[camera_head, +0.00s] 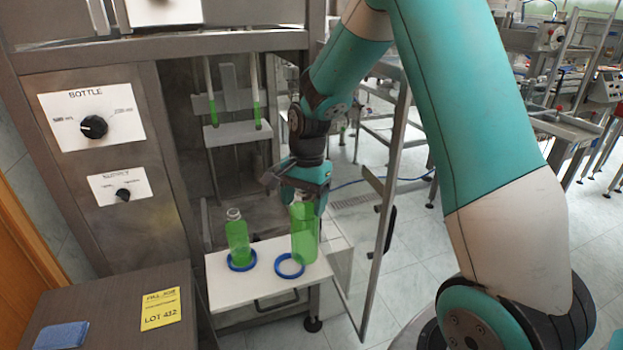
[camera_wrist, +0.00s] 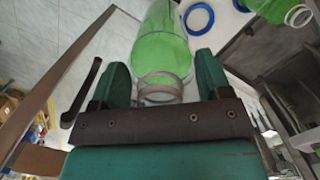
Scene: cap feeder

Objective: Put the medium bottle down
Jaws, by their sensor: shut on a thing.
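My gripper (camera_head: 305,190) is shut on the neck of the medium bottle (camera_head: 304,236), which is translucent green and hangs about upright below it. In the wrist view the medium bottle (camera_wrist: 163,48) sits between the two fingers (camera_wrist: 162,88). Its base is just right of and partly behind an empty blue ring (camera_head: 290,266) on the white shelf (camera_head: 262,283). I cannot tell whether the base touches the shelf. The empty ring also shows beside the bottle in the wrist view (camera_wrist: 187,29).
A smaller green bottle (camera_head: 238,244) stands in another blue ring (camera_head: 242,267) at the shelf's left. A white bracket with green tubes (camera_head: 238,133) hangs behind. A metal door frame (camera_head: 388,210) stands close on the right. A grey cabinet (camera_head: 105,315) stands at front left.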

